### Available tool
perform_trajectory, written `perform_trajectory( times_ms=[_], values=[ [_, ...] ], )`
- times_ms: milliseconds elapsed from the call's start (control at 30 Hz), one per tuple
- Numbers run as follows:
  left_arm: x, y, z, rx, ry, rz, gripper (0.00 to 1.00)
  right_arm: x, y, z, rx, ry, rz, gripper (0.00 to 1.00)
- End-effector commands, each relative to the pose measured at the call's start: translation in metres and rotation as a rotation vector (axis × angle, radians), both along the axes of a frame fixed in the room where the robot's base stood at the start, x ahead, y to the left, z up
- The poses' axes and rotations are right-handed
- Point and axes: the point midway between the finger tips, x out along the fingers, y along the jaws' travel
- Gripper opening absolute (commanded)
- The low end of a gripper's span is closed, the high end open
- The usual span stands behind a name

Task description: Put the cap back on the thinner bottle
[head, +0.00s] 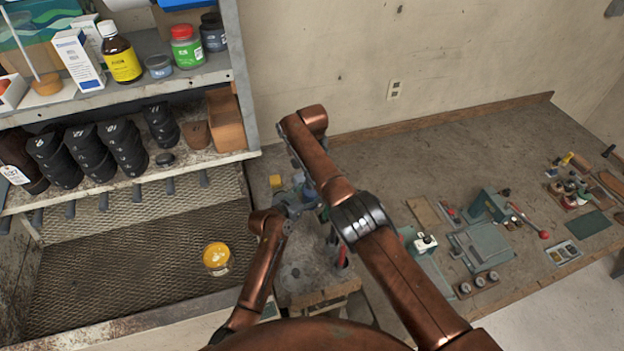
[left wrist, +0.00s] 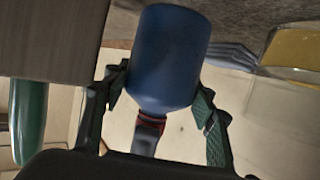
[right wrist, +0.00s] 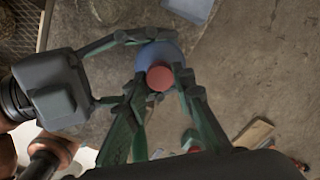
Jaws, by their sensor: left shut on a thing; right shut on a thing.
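A blue bottle (left wrist: 168,55) is gripped between the two fingers of my left gripper (left wrist: 160,95). It also shows from above in the right wrist view (right wrist: 150,56), with the left gripper's fingers on either side. A round red cap (right wrist: 160,78) sits between the fingertips of my right gripper (right wrist: 162,84), which is shut on it. The cap overlaps the blue bottle in that view; I cannot tell whether it is seated on the neck or just above it.
A shelf (head: 140,92) at left holds a yellow-labelled brown bottle (head: 120,60), a green jar (head: 186,50) and several dark cups. A yellow jar (head: 217,258) stands on the mesh below. Tools and a green press (head: 487,205) occupy the bench (head: 470,145); its back middle is clear.

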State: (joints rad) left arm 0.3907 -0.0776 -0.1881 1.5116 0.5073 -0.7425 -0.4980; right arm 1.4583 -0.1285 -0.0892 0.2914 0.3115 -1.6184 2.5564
Motion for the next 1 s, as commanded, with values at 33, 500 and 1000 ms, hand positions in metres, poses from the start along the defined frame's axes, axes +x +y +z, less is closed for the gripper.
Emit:
perform_trajectory(
  times_ms=[33, 500, 1000],
  values=[
    [0.0001, 0.0006, -0.0005, 0.0, 0.001, 0.001, 0.0, -0.0007, 0.0006, 0.0001, 0.0, 0.002, -0.09, 0.16],
    [0.0002, 0.0007, -0.0005, 0.0, 0.001, 0.001, 0.0, -0.0009, 0.0006, -0.0001, 0.0, 0.003, -0.468, 0.16],
    [0.0001, 0.0006, -0.0005, 0.001, 0.001, 0.001, 0.0, -0.0003, 0.0002, -0.0001, 0.001, 0.002, -0.465, 0.41]
  ],
)
